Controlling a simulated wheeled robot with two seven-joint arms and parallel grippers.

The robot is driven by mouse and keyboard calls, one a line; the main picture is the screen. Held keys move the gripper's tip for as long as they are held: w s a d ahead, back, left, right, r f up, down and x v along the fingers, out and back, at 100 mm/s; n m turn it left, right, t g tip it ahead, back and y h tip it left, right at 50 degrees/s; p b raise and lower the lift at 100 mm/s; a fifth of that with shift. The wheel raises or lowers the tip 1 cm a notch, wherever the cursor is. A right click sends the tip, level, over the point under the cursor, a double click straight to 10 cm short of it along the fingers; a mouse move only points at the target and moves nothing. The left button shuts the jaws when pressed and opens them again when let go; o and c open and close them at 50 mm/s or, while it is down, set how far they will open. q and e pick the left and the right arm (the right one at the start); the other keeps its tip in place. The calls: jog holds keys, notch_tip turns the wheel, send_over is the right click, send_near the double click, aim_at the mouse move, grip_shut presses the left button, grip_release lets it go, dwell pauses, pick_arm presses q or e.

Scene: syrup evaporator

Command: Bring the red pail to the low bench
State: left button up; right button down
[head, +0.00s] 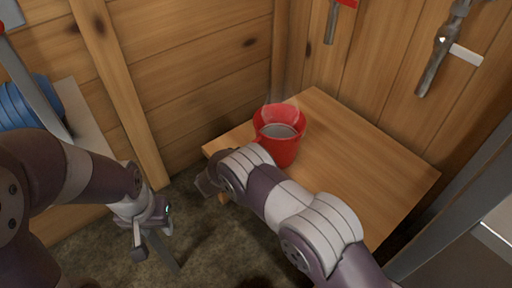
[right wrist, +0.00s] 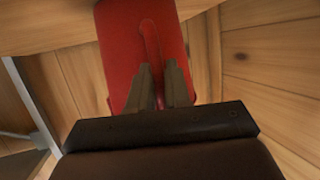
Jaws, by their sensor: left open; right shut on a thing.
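The red pail (head: 283,150), with grey liquid inside and faint vapour above, is upright at the near-left part of the low wooden bench (head: 365,180). My right arm hides part of its base, so I cannot tell whether it touches the bench top. In the right wrist view, the fingers of my right gripper (right wrist: 160,88) are shut on the handle at the side of the red pail (right wrist: 118,50). In the head view, my right wrist is at the pail's near-left side. My left gripper (head: 152,222) is open and empty, left of the bench above the dark floor.
A table (head: 82,110) with a blue coiled thing (head: 32,100) stands at the left. Wooden walls close off the back. Tools hang on the right wall (head: 440,48). A grey metal structure (head: 470,225) is at the right. The right part of the bench top is bare.

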pick_arm(q)
jog(key=shift+r+p, duration=0.45)
jog(key=shift+r, duration=0.1)
pick_arm(e)
jog(key=s+a, duration=0.5)
pick_arm(q)
jog(key=shift+r+p, duration=0.5)
pick_arm(e)
jog(key=shift+s+d, duration=0.35)
jog(key=c, duration=1)
grip_release()
